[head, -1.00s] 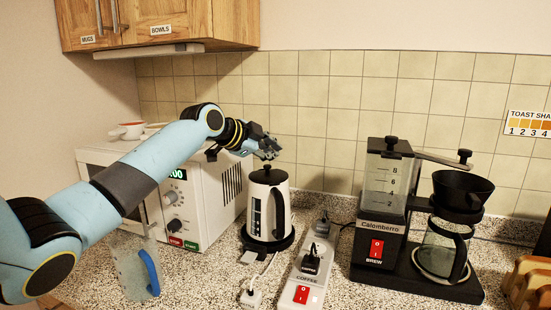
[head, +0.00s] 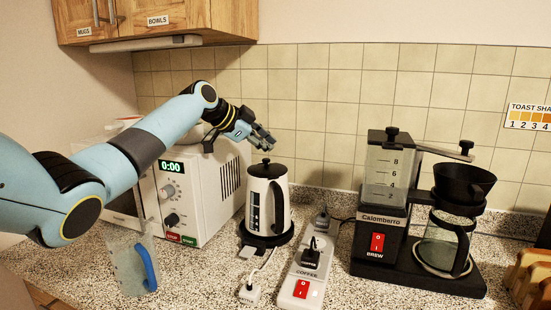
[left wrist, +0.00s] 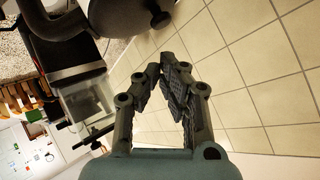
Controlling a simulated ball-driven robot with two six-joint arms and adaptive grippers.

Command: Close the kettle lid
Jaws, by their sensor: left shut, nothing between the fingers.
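The kettle (head: 280,205) stands upright on its black base, white with a dark water window and a black handle on its right. Its black lid (head: 267,171), with a small knob, sits on top and looks about level; I cannot tell whether it is fully latched. My left gripper (head: 268,142) is shut and empty, just above and apart from the lid. In the left wrist view the shut fingers (left wrist: 166,74) point towards the kettle lid (left wrist: 122,14) at the top edge, with clear space between. My right gripper is not in view.
A white microwave (head: 218,190) stands left of the kettle. A power strip (head: 305,275) with plugs lies to its right, then a coffee maker (head: 378,220) with a glass carafe. A clear jug (head: 130,268) with a blue handle stands front left. The tiled wall is behind.

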